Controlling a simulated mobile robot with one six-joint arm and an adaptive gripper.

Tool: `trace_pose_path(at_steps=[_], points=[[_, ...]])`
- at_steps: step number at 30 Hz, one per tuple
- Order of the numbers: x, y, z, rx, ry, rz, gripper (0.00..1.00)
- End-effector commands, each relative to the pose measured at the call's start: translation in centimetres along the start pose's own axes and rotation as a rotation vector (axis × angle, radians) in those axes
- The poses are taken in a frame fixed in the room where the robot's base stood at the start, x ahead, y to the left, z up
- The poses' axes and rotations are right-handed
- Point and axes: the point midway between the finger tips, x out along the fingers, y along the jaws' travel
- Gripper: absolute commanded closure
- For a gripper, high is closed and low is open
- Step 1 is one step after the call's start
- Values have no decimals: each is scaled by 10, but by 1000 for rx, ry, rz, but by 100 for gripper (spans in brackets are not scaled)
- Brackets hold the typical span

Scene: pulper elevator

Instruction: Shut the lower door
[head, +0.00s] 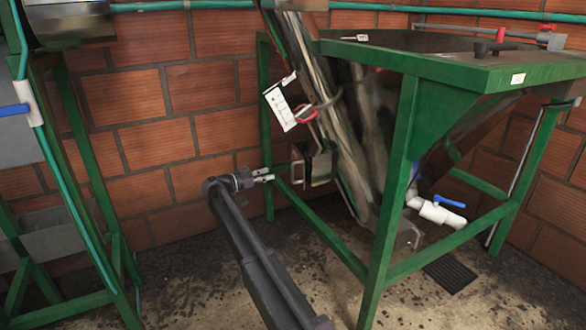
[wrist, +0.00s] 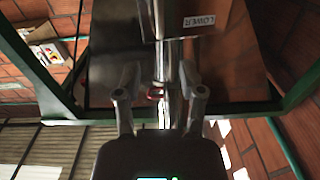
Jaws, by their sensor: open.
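A metal elevator tube (head: 345,130) slants down through the green frame in the head view. A small dark metal box-like part (head: 318,163) sticks out from its lower left side; I cannot tell for sure whether it is the lower door. In the wrist view, a panel edge with a LOWER label (wrist: 199,21) is ahead at the top. My gripper (head: 264,175) is open and empty, left of the box-like part and apart from it. In the wrist view its fingers (wrist: 162,82) stand either side of a shiny metal bar, with a small red spot between them.
The green frame's front leg (head: 388,200) and lower rail (head: 318,236) stand near my arm. A white label plate (head: 280,107) hangs on the tube higher up. A white pipe with a blue valve (head: 440,208) is at right. Another green stand (head: 85,190) is at left.

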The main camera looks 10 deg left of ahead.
Motion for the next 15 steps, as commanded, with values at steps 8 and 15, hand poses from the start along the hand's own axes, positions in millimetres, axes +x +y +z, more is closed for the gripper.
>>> trace_pose_path(at_steps=[8, 15], points=[[44, 0, 0, 0, 0, 1, 49], [79, 0, 0, 0, 0, 1, 49]])
